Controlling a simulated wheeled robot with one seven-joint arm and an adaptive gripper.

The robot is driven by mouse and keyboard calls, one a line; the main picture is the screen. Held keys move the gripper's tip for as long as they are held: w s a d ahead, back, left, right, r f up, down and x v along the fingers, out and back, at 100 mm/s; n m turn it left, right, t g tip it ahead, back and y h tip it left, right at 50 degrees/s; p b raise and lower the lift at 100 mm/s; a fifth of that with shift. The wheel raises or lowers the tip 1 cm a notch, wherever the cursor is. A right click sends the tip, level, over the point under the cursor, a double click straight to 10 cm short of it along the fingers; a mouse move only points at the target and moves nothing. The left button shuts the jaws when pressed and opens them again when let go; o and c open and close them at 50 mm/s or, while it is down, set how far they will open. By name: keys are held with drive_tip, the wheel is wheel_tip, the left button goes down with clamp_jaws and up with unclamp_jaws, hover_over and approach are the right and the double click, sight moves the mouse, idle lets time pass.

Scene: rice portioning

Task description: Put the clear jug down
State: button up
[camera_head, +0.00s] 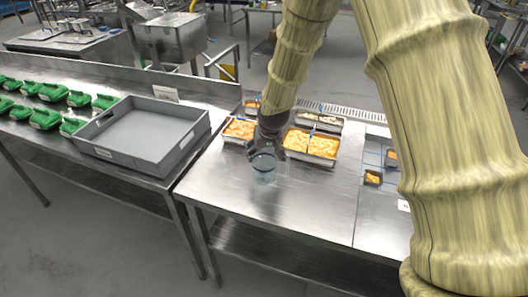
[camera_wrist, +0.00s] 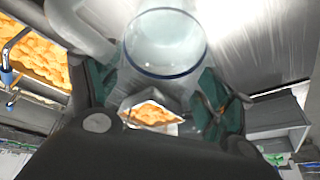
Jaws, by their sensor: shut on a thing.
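The clear jug (camera_head: 263,168) is a see-through vessel with a dark blue rim, near the middle of the steel table (camera_head: 225,190) in the head view. In the wrist view the jug (camera_wrist: 166,45) is between my two fingers, its round rim facing the camera. My gripper (camera_head: 264,150) is shut on the jug, and its fingers show at both sides of it in the wrist view (camera_wrist: 160,95). The jug looks roughly upright. I cannot tell whether its base touches the table.
Trays of orange food (camera_head: 311,144) stand behind the jug, with small containers (camera_head: 373,178) to the right. A grey crate (camera_head: 187,142) and several green items (camera_head: 47,119) are on the left table. The front of the steel table is clear.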

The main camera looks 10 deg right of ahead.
drive_tip(key=o, duration=1.3)
drive_tip(key=shift+c, duration=0.2)
